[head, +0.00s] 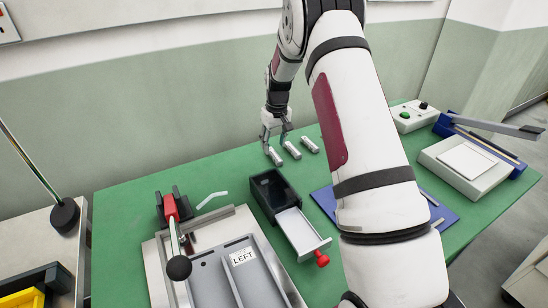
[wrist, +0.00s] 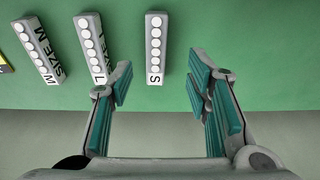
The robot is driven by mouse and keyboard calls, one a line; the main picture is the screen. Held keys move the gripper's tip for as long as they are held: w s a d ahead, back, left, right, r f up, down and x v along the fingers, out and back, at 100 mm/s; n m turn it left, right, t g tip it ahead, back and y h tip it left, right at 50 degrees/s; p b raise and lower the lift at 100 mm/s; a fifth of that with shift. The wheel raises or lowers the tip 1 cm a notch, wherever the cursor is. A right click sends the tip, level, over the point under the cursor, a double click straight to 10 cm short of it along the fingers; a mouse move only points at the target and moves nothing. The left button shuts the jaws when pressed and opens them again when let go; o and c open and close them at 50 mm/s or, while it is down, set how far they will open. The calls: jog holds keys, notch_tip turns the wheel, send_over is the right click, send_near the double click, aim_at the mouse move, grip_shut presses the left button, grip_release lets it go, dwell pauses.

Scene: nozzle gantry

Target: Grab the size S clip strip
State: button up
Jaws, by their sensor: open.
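The size S clip strip (wrist: 156,45) is a grey bar with a row of white round clips and a letter S at its near end. It lies on the green table in the wrist view, rightmost of three strips. In the head view it appears to be the leftmost strip (head: 275,156). My gripper (wrist: 158,84) is open and empty, its teal-padded fingers spread to either side of the S strip's line, with the strip ahead between them. In the head view my gripper (head: 278,141) is low beside the strips at the table's back edge.
The L strip (wrist: 92,45) lies close left of the S strip, near my left finger. The M strip (wrist: 35,50) is farther left. A black box with an open drawer (head: 300,232) stands in front of the strips in the head view. The green wall is close behind.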

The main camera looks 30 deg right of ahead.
aim_at(274, 154)
jog(key=f, duration=0.4)
jog(key=shift+w+d+f+b, duration=0.25)
jog(key=shift+f+b, duration=0.1)
jog(key=shift+f, duration=0.05)
jog(key=shift+c, duration=0.4)
grip_shut()
jog(key=shift+r, duration=0.1)
